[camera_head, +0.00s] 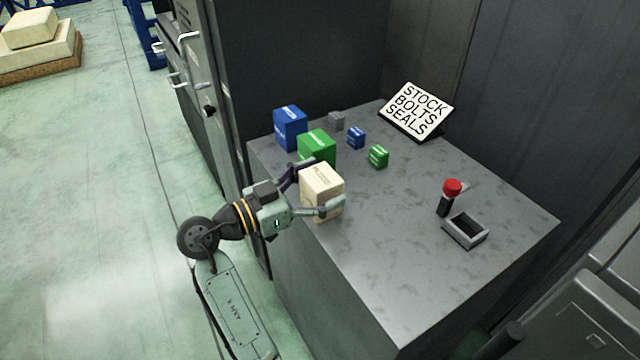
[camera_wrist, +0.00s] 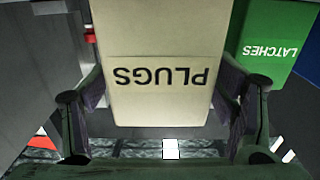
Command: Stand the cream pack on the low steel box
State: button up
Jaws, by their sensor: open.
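The cream pack (camera_head: 322,187) stands upright near the left edge of the grey steel worktop. In the wrist view the cream pack (camera_wrist: 160,60) fills the middle, with the word PLUGS upside down. My gripper (camera_head: 317,186) is open, with one finger on each side of the pack. The fingers also show in the wrist view (camera_wrist: 160,100); I cannot tell whether either one touches it. A low grey steel box (camera_head: 482,240) with a dark recessed top sits toward the right of the worktop.
Small blue (camera_head: 356,138), green (camera_head: 378,156) and grey (camera_head: 336,121) blocks lie near the sign (camera_head: 418,112). A red-knobbed lever (camera_head: 452,187) rises beside the steel box.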

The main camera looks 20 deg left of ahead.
jog(key=shift+r, duration=0.2)
jog(key=shift+s+a+f, duration=0.1)
jog(key=shift+s+a, duration=0.15)
jog(key=b+v, duration=0.3)
jog(key=v, duration=0.8)
jog(key=shift+s, duration=0.15)
